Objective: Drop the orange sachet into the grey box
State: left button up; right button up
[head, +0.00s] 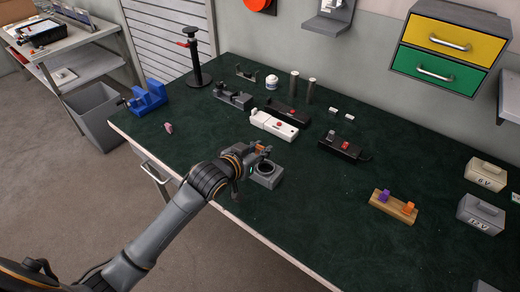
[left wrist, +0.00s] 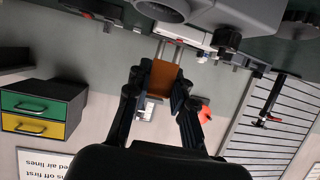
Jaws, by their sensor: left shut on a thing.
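My left gripper (head: 262,149) is shut on the orange sachet (left wrist: 163,78), which sits between the two fingers in the left wrist view. In the head view only a small orange bit of it shows at the fingertips. The grey box (head: 268,181) with a round dark opening on top stands on the bench just below and right of the gripper. The sachet is above the bench and appears to be outside the box. A grey body (left wrist: 255,14) shows at the top of the left wrist view. My right gripper is not in view.
A white device with a red button (head: 273,125) and a black one (head: 339,146) lie behind the box. A wooden stand (head: 393,207) with purple and orange pieces and grey lidded boxes (head: 482,213) are at right. The bench front is clear.

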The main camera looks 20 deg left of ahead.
pick_arm(q)
jog(key=o, duration=0.9)
jog(key=v, duration=1.2)
jog(key=shift+f, duration=0.1)
